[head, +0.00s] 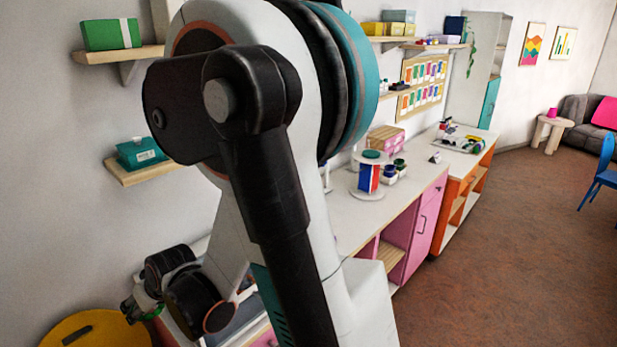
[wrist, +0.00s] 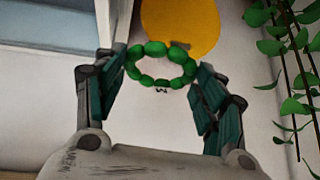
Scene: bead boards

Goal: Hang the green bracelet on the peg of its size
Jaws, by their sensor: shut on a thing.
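The green bracelet (wrist: 155,48) is a ring of round green beads. It shows in the wrist view between the fingertips of my gripper (wrist: 160,75), which is shut on it at its left and right sides. The ring is held up off any surface, with its opening facing the camera. No peg can be clearly made out in either view.
A yellow round thing (wrist: 180,22) lies beyond the bracelet; a similar yellow disc (head: 95,330) shows at the head view's lower left. Leafy stems (wrist: 295,60) hang at the wrist view's right. A wall shelf with a teal box (head: 140,153) is above my gripper. A long counter (head: 385,212) runs right.

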